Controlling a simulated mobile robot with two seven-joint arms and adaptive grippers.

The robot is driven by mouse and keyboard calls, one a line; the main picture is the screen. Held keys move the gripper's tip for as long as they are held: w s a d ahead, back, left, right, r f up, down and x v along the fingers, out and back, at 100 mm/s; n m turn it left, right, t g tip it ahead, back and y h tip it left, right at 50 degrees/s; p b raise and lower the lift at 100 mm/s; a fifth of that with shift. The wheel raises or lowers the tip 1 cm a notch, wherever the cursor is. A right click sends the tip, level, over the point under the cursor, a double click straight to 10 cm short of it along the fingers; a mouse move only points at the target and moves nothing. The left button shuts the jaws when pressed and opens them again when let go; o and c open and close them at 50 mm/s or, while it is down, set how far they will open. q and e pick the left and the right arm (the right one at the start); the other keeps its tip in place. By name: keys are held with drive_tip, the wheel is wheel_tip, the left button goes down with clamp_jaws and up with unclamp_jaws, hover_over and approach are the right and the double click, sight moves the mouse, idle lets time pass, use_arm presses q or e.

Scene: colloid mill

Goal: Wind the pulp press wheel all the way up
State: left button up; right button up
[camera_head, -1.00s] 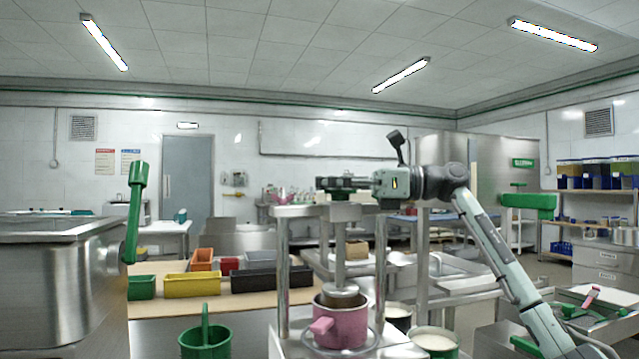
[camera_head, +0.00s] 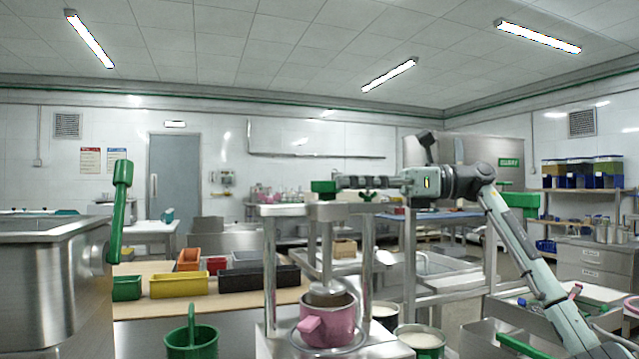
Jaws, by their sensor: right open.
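The pulp press (camera_head: 367,265) stands at the lower middle, a steel frame with two posts and a central screw. Its pressing plate (camera_head: 330,297) sits at the mouth of a pink pot (camera_head: 330,326). At the top, the wheel is seen nearly edge-on; a green part (camera_head: 323,187) shows at its left, and another green piece shows under the gripper. My right gripper (camera_head: 342,182) reaches in from the right at wheel height, open, with its fingers pointing left toward the green part. Whether it touches the wheel cannot be told. My left gripper is not in view.
A steel machine (camera_head: 45,275) with a green lever (camera_head: 121,205) stands at the left. Coloured bins (camera_head: 179,284) sit on a table behind. A green bucket (camera_head: 192,340) is left of the press, and pale-filled buckets (camera_head: 421,342) are right of it.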

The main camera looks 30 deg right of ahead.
drive_tip(key=shift+v, duration=2.2)
